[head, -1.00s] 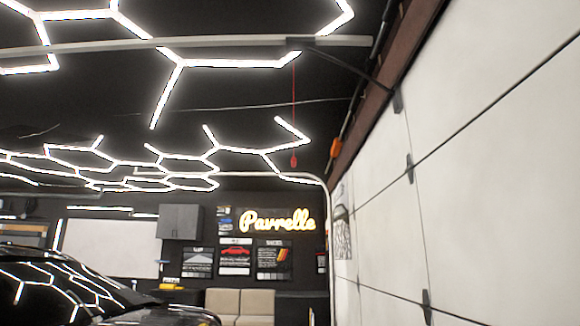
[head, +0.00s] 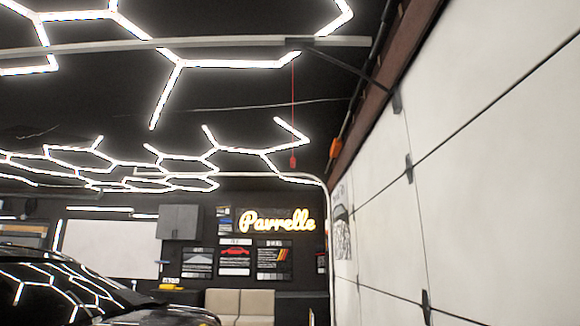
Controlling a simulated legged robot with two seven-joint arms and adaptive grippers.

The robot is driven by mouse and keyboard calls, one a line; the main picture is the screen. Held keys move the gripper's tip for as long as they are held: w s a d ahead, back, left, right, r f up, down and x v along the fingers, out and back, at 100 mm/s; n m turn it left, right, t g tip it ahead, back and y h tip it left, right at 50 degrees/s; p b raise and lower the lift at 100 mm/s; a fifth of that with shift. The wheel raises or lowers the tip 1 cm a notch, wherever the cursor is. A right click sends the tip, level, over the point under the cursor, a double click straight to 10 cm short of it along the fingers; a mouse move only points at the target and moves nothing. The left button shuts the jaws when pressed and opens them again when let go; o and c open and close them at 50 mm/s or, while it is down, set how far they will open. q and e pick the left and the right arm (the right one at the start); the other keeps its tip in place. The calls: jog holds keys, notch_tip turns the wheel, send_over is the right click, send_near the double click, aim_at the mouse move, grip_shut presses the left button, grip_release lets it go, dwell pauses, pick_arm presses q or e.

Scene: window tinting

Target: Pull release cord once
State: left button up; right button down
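A thin red release cord (head: 293,105) hangs straight down in the head view from the opener rail (head: 220,42) under the ceiling. A small red handle (head: 293,161) is at its lower end, hanging free with nothing touching it. A dark trolley piece (head: 299,43) sits on the rail above the cord, and a dark arm runs from it to the white garage door (head: 480,190) on the right. Neither of my grippers is in view.
A dark glossy car (head: 95,295) stands at the lower left. A curved door track (head: 327,210) comes down beside the door. A beige seat (head: 240,303), a grey cabinet (head: 179,221) and a lit sign (head: 277,221) are at the back wall. The air around the cord is clear.

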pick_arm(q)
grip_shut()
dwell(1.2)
